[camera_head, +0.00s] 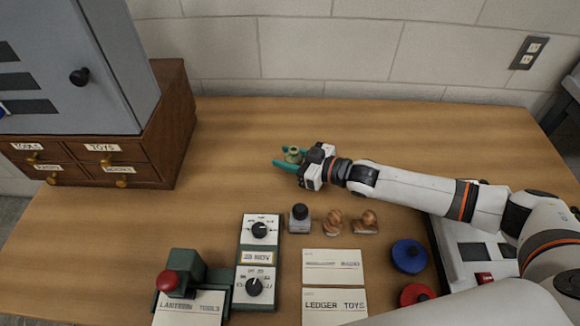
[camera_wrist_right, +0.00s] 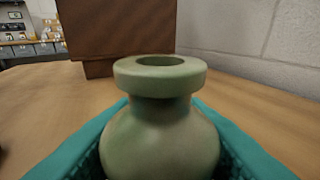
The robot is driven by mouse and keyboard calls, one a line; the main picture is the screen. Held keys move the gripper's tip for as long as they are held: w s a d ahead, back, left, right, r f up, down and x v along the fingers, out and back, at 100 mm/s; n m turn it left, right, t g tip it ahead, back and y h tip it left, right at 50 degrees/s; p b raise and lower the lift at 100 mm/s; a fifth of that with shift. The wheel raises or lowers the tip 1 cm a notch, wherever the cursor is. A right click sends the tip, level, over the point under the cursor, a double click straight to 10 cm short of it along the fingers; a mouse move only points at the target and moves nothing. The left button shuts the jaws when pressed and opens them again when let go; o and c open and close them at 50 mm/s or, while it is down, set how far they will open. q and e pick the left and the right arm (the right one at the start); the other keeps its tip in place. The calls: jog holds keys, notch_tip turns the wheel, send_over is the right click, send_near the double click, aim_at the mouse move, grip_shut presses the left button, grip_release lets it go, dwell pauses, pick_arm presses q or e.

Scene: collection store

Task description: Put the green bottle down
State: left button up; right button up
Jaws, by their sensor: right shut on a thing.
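The green bottle (camera_head: 293,154) is small, with a round body, a narrow neck and a wide flat rim. It stands upright between the teal fingers of my right gripper (camera_head: 289,159), over the middle of the wooden table (camera_head: 240,130). In the right wrist view the green bottle (camera_wrist_right: 160,135) fills the centre, with a teal finger on each side of it. My right gripper is shut on it. The bottle's base is hidden, so I cannot tell whether it touches the table. My left gripper is not in view.
A wooden drawer cabinet (camera_head: 180,120) with a grey box on it stands at the left. Dials (camera_head: 258,257), stamps (camera_head: 335,220), cards (camera_head: 334,267), a red-knobbed device (camera_head: 187,270) and coloured discs (camera_head: 409,257) fill the front. The table around the bottle is clear.

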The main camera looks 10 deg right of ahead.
jog(key=shift+f, duration=1.55)
jog(key=shift+f, duration=0.15)
jog(key=o, duration=1)
